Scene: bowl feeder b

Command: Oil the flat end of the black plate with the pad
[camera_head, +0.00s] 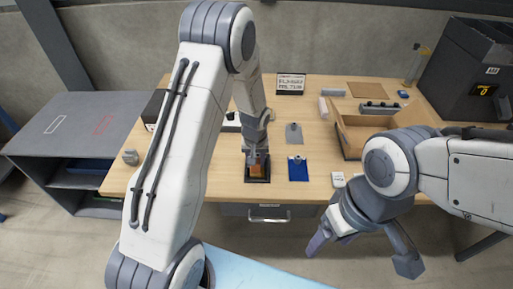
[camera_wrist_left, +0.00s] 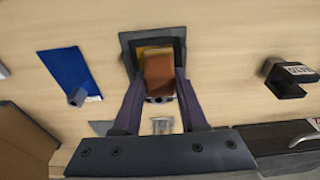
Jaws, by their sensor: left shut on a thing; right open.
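My left gripper (camera_head: 256,158) is shut on a brown-orange pad (camera_head: 257,171), which it holds over or in a black square tray (camera_head: 249,179). The wrist view shows the pad (camera_wrist_left: 159,72) between both fingers (camera_wrist_left: 158,98), with a yellowish surface beyond it inside the dark tray rim (camera_wrist_left: 125,40); I cannot tell whether they touch. A blue plate (camera_head: 298,171) with a small knob lies to the right of the tray. A grey plate (camera_head: 294,133) lies behind it. I cannot make out which item is the black plate. My right gripper (camera_head: 363,250) is open and empty, in front of the table.
An open cardboard box (camera_head: 347,145) stands on the right of the table (camera_head: 215,185), with a dark bin (camera_head: 460,70) behind it. A small sign (camera_head: 290,84) stands at the back. A small grey block (camera_head: 130,157) sits at the left edge. A grey cabinet (camera_head: 75,125) stands left.

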